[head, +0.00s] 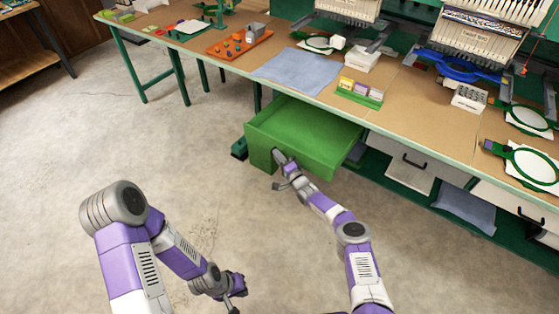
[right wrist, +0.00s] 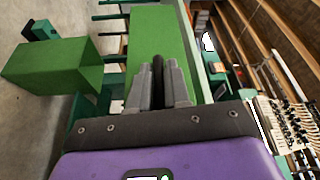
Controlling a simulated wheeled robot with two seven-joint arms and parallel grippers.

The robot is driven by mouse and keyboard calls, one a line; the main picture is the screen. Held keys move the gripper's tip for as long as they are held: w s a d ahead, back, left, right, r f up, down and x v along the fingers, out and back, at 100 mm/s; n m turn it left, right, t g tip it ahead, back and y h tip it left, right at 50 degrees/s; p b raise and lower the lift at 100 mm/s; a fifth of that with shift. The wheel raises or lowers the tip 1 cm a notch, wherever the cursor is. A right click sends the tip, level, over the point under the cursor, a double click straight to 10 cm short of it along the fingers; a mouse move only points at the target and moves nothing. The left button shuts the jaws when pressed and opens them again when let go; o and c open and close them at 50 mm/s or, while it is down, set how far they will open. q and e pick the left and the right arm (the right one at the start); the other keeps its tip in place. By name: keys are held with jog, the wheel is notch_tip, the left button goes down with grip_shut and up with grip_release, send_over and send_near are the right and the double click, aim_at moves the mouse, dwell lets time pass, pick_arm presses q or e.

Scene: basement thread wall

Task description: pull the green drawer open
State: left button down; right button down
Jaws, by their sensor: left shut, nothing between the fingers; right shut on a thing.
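The green drawer (head: 310,140) stands well out from under the table, and its open top shows the green inside. My right gripper (head: 279,160) is at the drawer's front panel, shut on the handle. In the right wrist view, the fingers close around the dark handle (right wrist: 158,72) in front of the green panel (right wrist: 156,35). The handle is mostly hidden by the fingers in the head view. My left gripper (head: 236,296) is shut and empty, low over the floor, away from the drawer.
The long table (head: 225,70) carries a blue-grey cloth (head: 298,70), an orange tray (head: 238,46), embroidery machines (head: 470,50) and hoops. A white drawer (head: 410,165) with a dark handle is to the right. The concrete floor (head: 60,150) in front and to the left is clear.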

jog(key=shift+d, duration=0.1)
jog(key=c, duration=1.2)
grip_release()
jog(key=shift+o, duration=0.2)
jog(key=p+v, duration=0.6)
jog(key=v, duration=0.1)
jog(key=shift+s, duration=0.25)
